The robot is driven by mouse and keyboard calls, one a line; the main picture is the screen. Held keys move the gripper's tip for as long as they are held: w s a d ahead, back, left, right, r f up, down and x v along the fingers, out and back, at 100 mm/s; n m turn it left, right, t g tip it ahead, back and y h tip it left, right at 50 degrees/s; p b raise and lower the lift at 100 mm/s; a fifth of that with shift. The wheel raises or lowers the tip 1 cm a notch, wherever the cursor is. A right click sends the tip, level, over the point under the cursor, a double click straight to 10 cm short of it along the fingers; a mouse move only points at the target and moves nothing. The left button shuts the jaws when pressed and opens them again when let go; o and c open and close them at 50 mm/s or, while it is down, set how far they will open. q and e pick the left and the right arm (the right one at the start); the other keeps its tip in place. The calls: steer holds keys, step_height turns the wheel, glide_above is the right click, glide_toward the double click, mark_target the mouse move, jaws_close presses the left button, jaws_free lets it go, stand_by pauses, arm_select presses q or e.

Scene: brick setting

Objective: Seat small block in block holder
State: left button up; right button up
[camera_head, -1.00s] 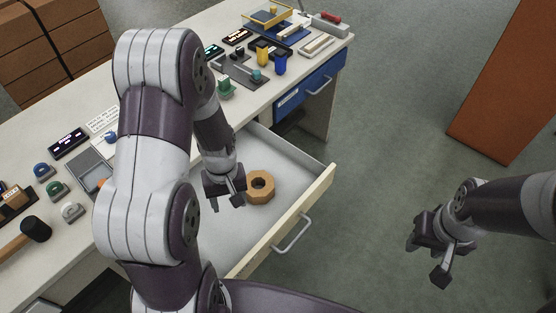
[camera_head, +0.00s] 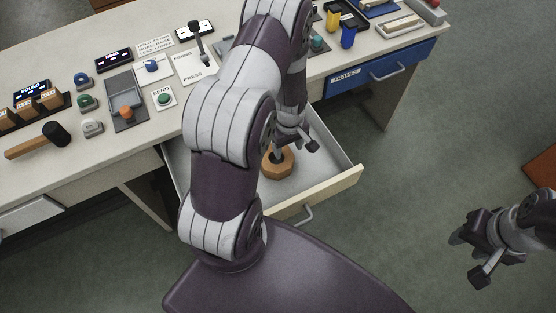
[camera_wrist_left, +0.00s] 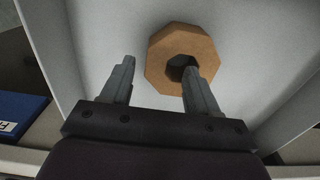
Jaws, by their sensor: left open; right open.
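An octagonal wooden ring (camera_head: 279,168) with a round hole lies in the open drawer. It also shows in the left wrist view (camera_wrist_left: 206,45). My left gripper (camera_head: 295,151) is open above the ring. In the left wrist view its fingers (camera_wrist_left: 158,68) are apart, and the right finger overlaps the hole; I cannot tell whether it is inside. Several small brown labelled blocks (camera_head: 28,105) stand on a dark strip at the far left of the worktop. I cannot tell which thing is the block holder. My right gripper (camera_head: 468,259) is open and empty over the floor.
The drawer (camera_head: 325,184) has pale walls around the ring. A mallet (camera_head: 40,140), coloured buttons, a grey plate with an orange knob (camera_head: 127,112) and small displays crowd the worktop (camera_head: 75,165). A blue drawer (camera_head: 385,72) is shut at right. My left arm hides part of the bench.

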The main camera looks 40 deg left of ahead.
mark_target(287, 152)
arm_select(q)
steer(key=f, duration=0.5)
steer(key=shift+w+a+f+b, duration=0.3)
steer(key=shift+w+a+f, duration=0.05)
steer(key=shift+w+f, duration=0.05)
steer(key=shift+r, duration=0.1)
jaws_close()
